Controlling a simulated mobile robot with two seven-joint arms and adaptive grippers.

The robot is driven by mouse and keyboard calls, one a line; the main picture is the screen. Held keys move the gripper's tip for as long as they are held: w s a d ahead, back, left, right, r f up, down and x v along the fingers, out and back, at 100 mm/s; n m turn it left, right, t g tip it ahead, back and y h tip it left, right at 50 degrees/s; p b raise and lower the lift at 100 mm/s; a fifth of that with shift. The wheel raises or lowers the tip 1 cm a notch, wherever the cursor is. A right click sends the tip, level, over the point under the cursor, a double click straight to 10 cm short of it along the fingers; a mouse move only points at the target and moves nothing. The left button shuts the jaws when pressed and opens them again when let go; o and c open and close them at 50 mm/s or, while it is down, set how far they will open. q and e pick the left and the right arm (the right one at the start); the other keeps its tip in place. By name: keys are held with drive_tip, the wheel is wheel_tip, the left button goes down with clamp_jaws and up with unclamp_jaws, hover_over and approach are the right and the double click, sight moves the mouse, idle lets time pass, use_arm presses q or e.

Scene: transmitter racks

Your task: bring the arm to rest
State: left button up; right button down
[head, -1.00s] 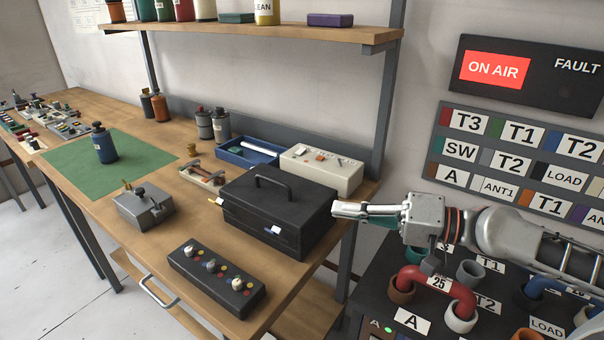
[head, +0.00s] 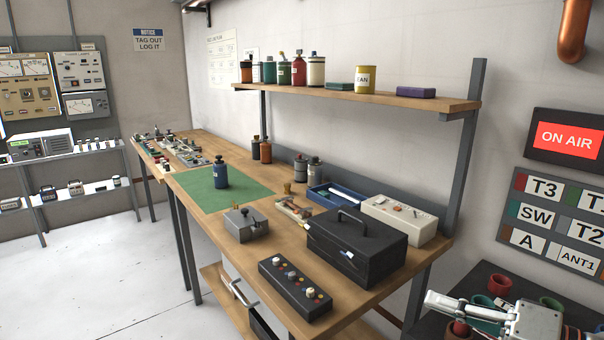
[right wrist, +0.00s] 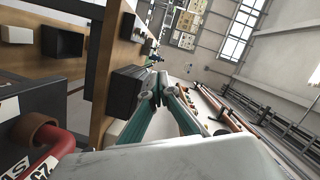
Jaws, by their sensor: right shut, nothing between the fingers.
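My right gripper (head: 432,302) is at the lower right of the head view, above the dark patch panel and to the right of the workbench's end. It is shut and empty. In the right wrist view its fingers (right wrist: 160,80) come together at the tips, with nothing between them. The black toolbox (head: 357,243) stands on the bench just beyond the gripper, apart from it in the head view. My left gripper is in neither view.
The patch panel (head: 490,278) with ring sockets lies under my right arm. Floor at left is open.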

wheel_tip(320, 180, down, 21)
drive_tip(key=s+n+t+h, duration=0.1)
drive_tip(key=n+t+h, duration=0.1)
drive_tip(key=h, duration=0.3)
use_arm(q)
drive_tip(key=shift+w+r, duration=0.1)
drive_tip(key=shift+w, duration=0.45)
use_arm(e)
drive_tip(key=s+a+f+n+g+h, duration=0.1)
drive_tip(key=s+a+f+n+h, duration=0.1)
drive_tip(key=s+f, duration=0.4)
drive_tip(key=s+a+f+n+g+h, duration=0.1)
drive_tip(key=s+f, duration=0.5)
drive_tip(key=f, duration=0.7)
drive_tip(key=shift+s+a+n+h, duration=0.3)
drive_tip(key=shift+a+n+h, duration=0.4)
drive_tip(key=shift+n+h, duration=0.25)
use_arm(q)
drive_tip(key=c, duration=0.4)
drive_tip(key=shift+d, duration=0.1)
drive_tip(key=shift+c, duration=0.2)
use_arm(e)
drive_tip(key=shift+d, duration=0.1)
